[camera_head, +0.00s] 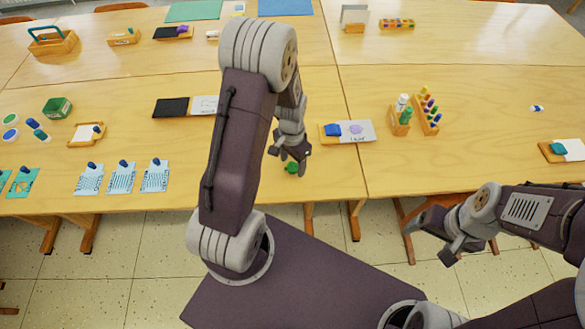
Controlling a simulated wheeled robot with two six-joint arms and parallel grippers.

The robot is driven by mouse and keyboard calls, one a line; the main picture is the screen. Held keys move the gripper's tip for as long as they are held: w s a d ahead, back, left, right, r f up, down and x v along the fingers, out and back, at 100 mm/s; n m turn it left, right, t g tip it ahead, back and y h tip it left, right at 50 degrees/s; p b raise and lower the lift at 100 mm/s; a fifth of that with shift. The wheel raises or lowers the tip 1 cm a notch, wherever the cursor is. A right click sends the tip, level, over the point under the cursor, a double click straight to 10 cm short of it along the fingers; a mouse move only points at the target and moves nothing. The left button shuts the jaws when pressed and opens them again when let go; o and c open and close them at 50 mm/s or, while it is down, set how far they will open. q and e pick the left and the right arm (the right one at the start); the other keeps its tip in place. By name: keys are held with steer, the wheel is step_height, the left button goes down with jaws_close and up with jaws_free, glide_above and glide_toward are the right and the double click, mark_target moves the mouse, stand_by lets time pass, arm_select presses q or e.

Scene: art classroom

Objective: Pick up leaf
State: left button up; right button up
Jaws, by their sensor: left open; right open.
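A small dark green thing, which looks like the leaf (291,168), lies near the front edge of the middle table. My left gripper (289,155) is open and points down right above it, partly covering it. I cannot tell whether the fingers touch it. My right gripper (440,243) is open and empty, in front of the table over the floor at the right.
A tray with a blue block and a card (362,131) lies right of my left gripper. A wooden bottle rack (424,112) stands further right. Blue-knobbed cards (122,178) lie at the left. The tabletop (240,182) near the leaf is clear.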

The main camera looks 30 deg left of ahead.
arm_select(q)
steer(key=shift+f, duration=0.25)
jaws_close()
steer(key=shift+r, duration=0.1)
